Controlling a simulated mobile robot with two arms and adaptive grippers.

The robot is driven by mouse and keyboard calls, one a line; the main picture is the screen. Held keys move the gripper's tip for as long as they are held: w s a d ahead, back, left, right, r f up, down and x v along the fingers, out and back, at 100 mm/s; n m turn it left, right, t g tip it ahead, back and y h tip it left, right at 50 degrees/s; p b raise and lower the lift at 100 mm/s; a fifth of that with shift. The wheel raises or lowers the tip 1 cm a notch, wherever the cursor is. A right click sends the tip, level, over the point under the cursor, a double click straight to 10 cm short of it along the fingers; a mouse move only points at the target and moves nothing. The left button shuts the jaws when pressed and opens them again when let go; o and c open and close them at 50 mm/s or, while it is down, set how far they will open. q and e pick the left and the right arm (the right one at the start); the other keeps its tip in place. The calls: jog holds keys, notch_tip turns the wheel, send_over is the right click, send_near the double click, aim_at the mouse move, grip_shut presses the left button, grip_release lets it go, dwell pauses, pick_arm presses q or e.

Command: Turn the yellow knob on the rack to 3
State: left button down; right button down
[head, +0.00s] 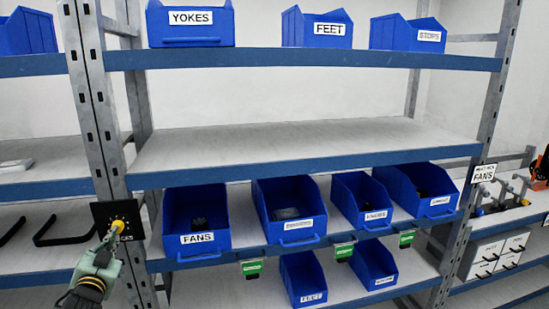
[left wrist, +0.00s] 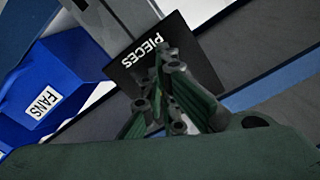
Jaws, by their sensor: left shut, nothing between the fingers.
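The yellow knob (head: 117,226) sits on a black panel (head: 132,211) fixed to the rack's left post. White marks show on the panel beside the knob, too small to read. In the left wrist view the black panel (left wrist: 196,75) carries the word PIECES, and the knob is mostly hidden behind my fingers. My left gripper (head: 108,242) is shut and empty, with its fingertips at the knob's lower left, touching or very close to it. Its fingers (left wrist: 168,98) also show in front of the panel in the left wrist view. My right gripper is not in view.
The rack's left post (head: 90,110) rises above the panel. A blue FANS bin (head: 198,253) stands on the shelf just right of it, and it also shows in the left wrist view (left wrist: 75,75). Several more blue bins fill the shelves. The middle shelf (head: 300,143) is empty.

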pick_arm(q)
jog(key=p+v, duration=0.1)
jog(key=v, duration=0.4)
jog(key=shift+a+f, duration=0.15)
jog(key=shift+a, duration=0.05)
